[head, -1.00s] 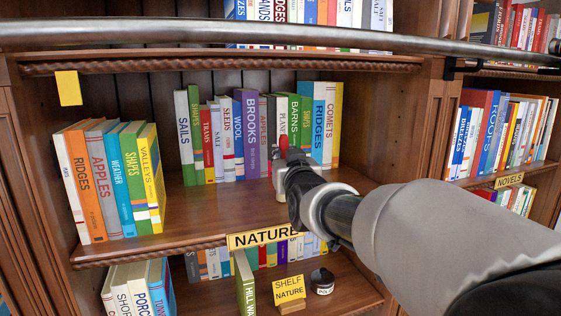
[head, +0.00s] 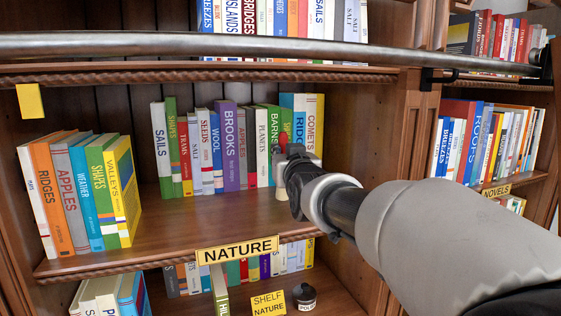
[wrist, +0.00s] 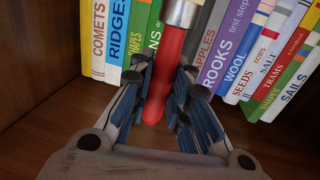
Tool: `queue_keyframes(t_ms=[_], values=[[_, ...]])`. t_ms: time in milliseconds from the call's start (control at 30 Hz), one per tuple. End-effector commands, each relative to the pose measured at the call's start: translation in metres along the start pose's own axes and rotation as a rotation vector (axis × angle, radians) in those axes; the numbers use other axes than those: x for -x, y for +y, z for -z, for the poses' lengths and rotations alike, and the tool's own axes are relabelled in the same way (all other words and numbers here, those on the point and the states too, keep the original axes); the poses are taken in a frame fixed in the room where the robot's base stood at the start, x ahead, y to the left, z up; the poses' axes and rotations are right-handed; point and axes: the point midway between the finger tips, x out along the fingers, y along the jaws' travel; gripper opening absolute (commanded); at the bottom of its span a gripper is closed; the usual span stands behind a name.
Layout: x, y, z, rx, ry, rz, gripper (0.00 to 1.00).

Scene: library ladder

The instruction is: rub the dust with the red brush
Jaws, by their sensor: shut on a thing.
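The red brush (wrist: 166,75) is in my gripper (wrist: 168,95). In the wrist view its red handle stands between the two blue-padded fingers, which are closed on it. A silver ferrule (wrist: 182,12) shows at the top edge; the bristles are cut off there. In the head view my gripper (head: 288,165) is over the right part of the middle shelf, in front of the books "Barns" and "Ridges". A pale part, perhaps the brush head, hangs below it near the shelf board; I cannot tell if it touches. I cannot make out any dust.
A book row (head: 230,145) stands along the back of the middle shelf, and another group (head: 85,195) at its left. The shelf board (head: 190,220) between is clear. A metal rail (head: 200,45) crosses above. A "NATURE" label (head: 237,250) is on the front edge.

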Motion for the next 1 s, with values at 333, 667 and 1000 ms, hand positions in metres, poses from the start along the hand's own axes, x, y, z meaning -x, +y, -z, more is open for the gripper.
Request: queue_keyframes(t_ms=[333, 667, 1000], values=[[0.002, 0.003, 0.036, 0.0, 0.005, -0.002, 0.0], [0.003, 0.004, 0.05, 0.0, 0.004, -0.003, 0.0], [0.003, 0.004, 0.049, 0.0, 0.004, -0.002, 0.0]])
